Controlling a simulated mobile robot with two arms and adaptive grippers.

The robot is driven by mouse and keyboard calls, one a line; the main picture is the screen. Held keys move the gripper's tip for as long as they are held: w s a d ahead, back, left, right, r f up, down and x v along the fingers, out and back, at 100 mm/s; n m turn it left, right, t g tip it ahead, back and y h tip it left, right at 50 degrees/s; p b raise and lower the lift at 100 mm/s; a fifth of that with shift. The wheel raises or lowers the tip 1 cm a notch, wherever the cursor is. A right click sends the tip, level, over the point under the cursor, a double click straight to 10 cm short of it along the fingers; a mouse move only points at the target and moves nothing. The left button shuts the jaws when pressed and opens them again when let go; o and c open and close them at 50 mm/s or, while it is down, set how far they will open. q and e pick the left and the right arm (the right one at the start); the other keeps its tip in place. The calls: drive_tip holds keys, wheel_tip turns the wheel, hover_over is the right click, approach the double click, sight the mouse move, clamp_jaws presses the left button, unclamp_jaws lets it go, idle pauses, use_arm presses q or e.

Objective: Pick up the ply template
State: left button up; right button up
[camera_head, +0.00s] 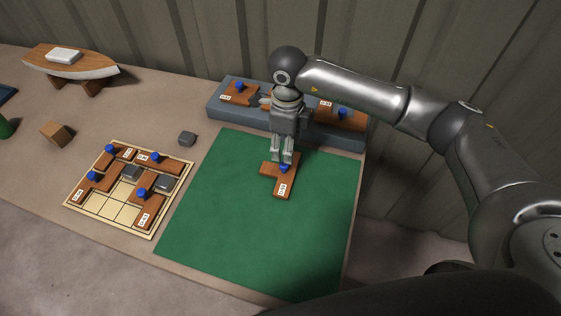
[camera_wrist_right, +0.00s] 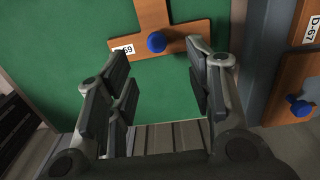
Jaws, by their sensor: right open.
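A brown ply template (camera_head: 282,187) with a blue knob and a white label lies on the green mat (camera_head: 215,215). In the right wrist view the template (camera_wrist_right: 185,34) shows its blue knob and a label partly hidden, ending in 69. My right gripper (camera_head: 282,158) points down just above the template, close to its knob. In the right wrist view my right gripper (camera_wrist_right: 160,62) is open and empty, with the knob just beyond the gap between the fingertips. My left gripper is not in view.
A pale grid board (camera_head: 96,206) at left holds several knobbed templates and grey blocks. A blue-grey rack (camera_head: 225,110) behind the mat carries more templates. A grey block (camera_head: 187,138), a wooden block (camera_head: 57,133) and a boat model (camera_head: 70,65) stand on the table. Most of the mat is clear.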

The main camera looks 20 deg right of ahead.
sight(284, 164)
drive_tip(key=f, duration=0.1)
drive_tip(key=s+f, duration=0.1)
drive_tip(key=f, duration=0.1)
drive_tip(key=shift+w+f+p, duration=0.1)
drive_tip(key=shift+f+p, duration=0.2)
drive_tip(key=shift+p, duration=0.05)
drive_tip(key=f, duration=0.1)
drive_tip(key=f+p, duration=0.1)
drive_tip(key=f, duration=0.1)
drive_tip(key=f+p, duration=0.1)
drive_tip(key=f, duration=0.1)
drive_tip(key=shift+w+a, duration=0.3)
drive_tip(key=shift+f, duration=0.1)
drive_tip(key=shift+c, duration=1.6)
drive_tip(key=c, duration=0.5)
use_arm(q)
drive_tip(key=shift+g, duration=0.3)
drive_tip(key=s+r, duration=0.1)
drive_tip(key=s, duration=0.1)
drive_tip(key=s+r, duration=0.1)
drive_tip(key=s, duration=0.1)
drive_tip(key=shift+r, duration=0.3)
use_arm(e)
clamp_jaws()
